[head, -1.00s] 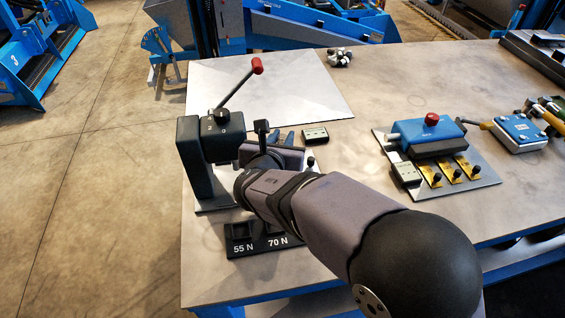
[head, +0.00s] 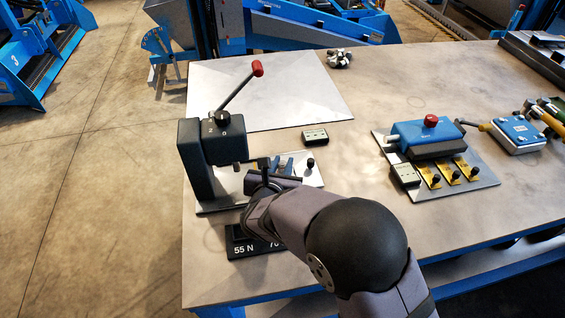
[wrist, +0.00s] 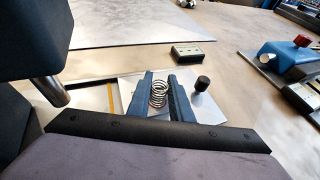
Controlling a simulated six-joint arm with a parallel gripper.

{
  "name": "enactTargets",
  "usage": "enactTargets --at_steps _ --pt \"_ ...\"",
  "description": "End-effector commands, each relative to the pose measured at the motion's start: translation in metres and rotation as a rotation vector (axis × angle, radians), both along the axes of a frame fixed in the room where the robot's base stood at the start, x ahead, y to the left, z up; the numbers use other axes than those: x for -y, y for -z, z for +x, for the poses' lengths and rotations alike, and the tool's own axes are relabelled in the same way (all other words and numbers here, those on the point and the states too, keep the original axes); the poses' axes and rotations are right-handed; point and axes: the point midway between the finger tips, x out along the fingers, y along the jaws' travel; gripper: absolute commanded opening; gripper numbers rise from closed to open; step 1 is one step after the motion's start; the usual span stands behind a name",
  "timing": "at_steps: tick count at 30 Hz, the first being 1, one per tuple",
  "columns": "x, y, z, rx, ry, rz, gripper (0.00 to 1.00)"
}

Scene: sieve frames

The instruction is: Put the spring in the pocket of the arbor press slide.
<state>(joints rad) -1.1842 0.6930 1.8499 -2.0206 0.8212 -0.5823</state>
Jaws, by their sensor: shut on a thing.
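The spring (wrist: 158,95) is a small silver coil, upright between the two blue fingers of my gripper (wrist: 161,82), which is shut on it. In the head view my gripper (head: 284,163) is low beside the arbor press (head: 210,150), over its plate; the spring cannot be made out there. The press is black, with a lever and red knob. A pale slide plate with a black knob (head: 310,163) lies right of the press column; the knob also shows in the wrist view (wrist: 202,84), right of the fingers. The slide's pocket cannot be made out.
A black rack (head: 243,246) marked 55 N and 70 N stands in front, partly behind my arm. A small grey box (head: 315,136) sits behind the slide. A blue fixture (head: 425,138) is at right. A pale sheet (head: 260,90) lies flat at the back.

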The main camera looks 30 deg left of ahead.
Motion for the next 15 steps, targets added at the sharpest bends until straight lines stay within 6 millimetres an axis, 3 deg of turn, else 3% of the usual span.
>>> enactTargets --at_steps 12,13,15 --pt "-0.0003 0.0042 0.0001 0.000 -0.001 0.002 0.00" --pt "-0.0002 0.0028 0.0001 0.000 -0.001 0.002 0.26" --pt "-0.0002 0.0025 0.0001 0.001 0.000 0.001 0.38"
